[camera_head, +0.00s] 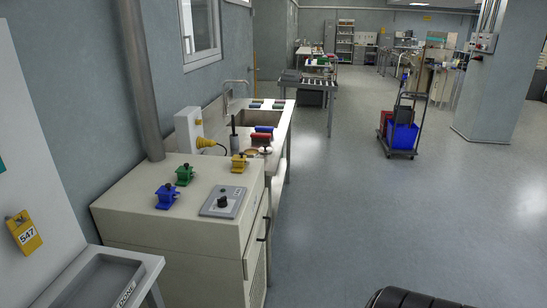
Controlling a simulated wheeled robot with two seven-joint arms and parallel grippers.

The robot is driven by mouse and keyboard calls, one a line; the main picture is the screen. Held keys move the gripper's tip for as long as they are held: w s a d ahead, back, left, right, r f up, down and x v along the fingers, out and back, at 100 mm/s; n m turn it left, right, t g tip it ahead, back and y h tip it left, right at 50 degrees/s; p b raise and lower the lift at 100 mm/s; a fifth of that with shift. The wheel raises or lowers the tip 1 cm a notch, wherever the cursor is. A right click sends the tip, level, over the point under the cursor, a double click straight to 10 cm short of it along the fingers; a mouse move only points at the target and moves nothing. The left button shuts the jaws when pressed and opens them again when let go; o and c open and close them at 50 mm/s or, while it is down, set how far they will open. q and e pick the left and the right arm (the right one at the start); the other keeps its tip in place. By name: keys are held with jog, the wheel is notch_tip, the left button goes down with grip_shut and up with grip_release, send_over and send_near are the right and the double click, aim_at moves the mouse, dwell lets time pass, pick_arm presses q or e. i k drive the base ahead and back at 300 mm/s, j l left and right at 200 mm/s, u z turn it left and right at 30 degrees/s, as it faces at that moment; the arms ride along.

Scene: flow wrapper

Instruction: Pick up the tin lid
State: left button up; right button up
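I cannot clearly make out a tin lid. A small tan round thing (252,153) lies on the narrow bench behind the cream cabinet, and it is too small to tell whether it is the lid. A small pale round piece (265,150) lies beside it, close to a red roll-like object (261,137). Neither of my grippers shows in the head view, and nothing is seen held.
The cream cabinet (150,225) carries blue (166,196), green (184,174) and yellow (238,162) fixtures and a grey control panel (223,202). A grey tray (95,283) stands at lower left. A cart with a blue bin (402,136) stands farther off.

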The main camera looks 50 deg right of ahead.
aim_at(264, 149)
jog(key=z, duration=1.5)
